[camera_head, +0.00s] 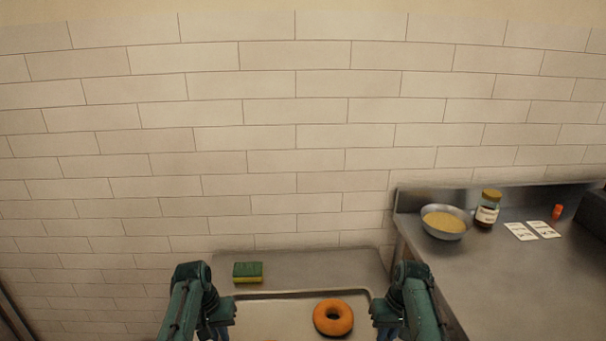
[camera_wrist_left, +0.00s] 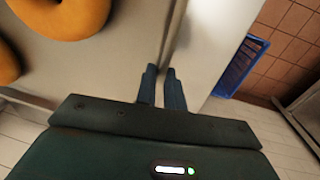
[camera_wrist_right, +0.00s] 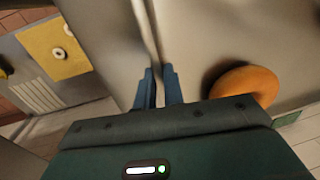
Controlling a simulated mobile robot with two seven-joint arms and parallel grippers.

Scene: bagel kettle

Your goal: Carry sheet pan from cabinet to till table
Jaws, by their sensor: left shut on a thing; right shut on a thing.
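The sheet pan (camera_head: 268,316) is a pale, flat pan with a raised rim at the bottom of the head view, its near part cut off. An orange-brown bagel (camera_head: 333,318) lies on its right half, and a sliver of another shows at the bottom edge. My left gripper (camera_head: 222,322) is shut on the pan's left rim; the left wrist view shows its fingers (camera_wrist_left: 161,80) along the rim, with two bagels (camera_wrist_left: 68,14) partly in view. My right gripper (camera_head: 383,322) is shut on the right rim, fingers (camera_wrist_right: 159,80) visible in the right wrist view.
Behind the pan is a grey top (camera_head: 310,268) with a green-and-yellow sponge (camera_head: 248,272). A tiled wall stands behind.

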